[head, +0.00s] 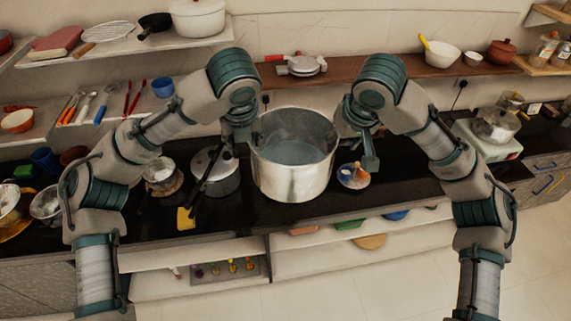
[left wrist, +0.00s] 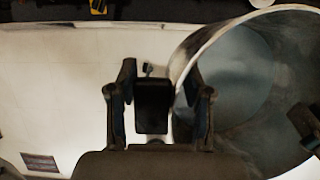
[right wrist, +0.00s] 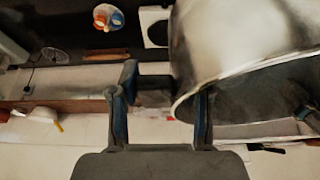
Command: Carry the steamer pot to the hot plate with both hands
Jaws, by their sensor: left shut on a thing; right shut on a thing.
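The steamer pot (head: 293,165) is a large, open silver pot, upright at the middle of the head view, between my two grippers. My left gripper (head: 240,130) is shut on its left side; the left wrist view also shows the pot (left wrist: 235,85) against the right-hand finger. My right gripper (head: 362,150) is shut on its right side; the pot's wall (right wrist: 235,50) fills the upper right of the right wrist view. The exact grips are partly hidden. A white square-edged thing (right wrist: 153,14) shows partly behind the pot; I cannot tell whether it is the hot plate.
A lidded pot (head: 222,175) stands left of the steamer pot. A small dish with coloured items (head: 353,176) lies on the right. A white appliance (head: 502,145) with a silver pot (head: 495,124) stands at the far right. The dark counter (head: 410,185) has bare room before it.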

